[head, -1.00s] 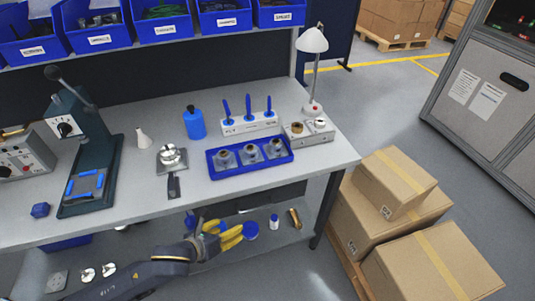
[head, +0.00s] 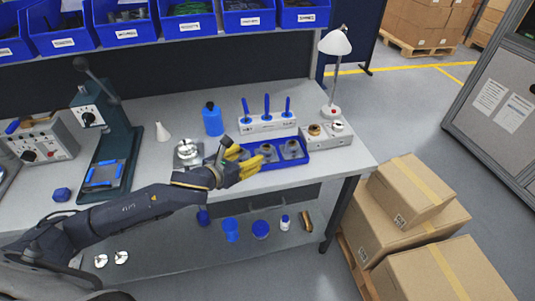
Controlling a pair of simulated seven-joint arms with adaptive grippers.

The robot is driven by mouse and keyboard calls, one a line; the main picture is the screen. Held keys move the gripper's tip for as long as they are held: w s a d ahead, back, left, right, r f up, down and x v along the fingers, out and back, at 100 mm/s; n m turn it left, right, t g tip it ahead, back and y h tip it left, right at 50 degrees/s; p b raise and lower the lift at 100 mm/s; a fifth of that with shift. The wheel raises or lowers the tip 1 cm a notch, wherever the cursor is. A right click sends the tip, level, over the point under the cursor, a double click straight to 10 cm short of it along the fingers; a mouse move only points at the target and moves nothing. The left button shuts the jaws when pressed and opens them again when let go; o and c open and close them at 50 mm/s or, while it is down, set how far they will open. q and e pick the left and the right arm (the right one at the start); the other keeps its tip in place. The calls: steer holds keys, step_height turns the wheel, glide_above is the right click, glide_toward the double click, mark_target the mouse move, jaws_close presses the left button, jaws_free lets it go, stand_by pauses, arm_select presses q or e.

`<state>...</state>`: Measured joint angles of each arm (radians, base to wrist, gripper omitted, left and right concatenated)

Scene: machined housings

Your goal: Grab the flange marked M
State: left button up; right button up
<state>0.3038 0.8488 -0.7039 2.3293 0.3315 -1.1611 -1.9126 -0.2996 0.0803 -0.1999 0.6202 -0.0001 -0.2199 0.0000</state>
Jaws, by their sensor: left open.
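A blue tray (head: 287,169) on the bench holds a row of grey square parts with round raised centres. The right part (head: 291,149) and the middle part (head: 268,151) show. The left one is mostly hidden behind my gripper. No letter M is legible on any part, so I cannot tell which flange carries it. My left gripper (head: 250,161), with yellow fingers, is open at the left front of the tray. Its fingers point right, over or just before the tray; whether they touch anything cannot be told. My right gripper is not in view.
A silver round part (head: 188,152) stands left of the tray. Behind it are a blue bottle (head: 212,121) and a white rack with blue pegs (head: 267,124). A grey box (head: 328,137) and lamp (head: 334,44) stand right. A dark press (head: 109,145) stands left.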

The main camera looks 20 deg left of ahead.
mark_target(266, 146)
arm_select(q)
steer(key=shift+x, duration=6.55)
steer(key=shift+o, duration=0.3)
steer(key=shift+a+f, duration=0.1)
steer(key=shift+a, duration=0.05)
jaws_close()
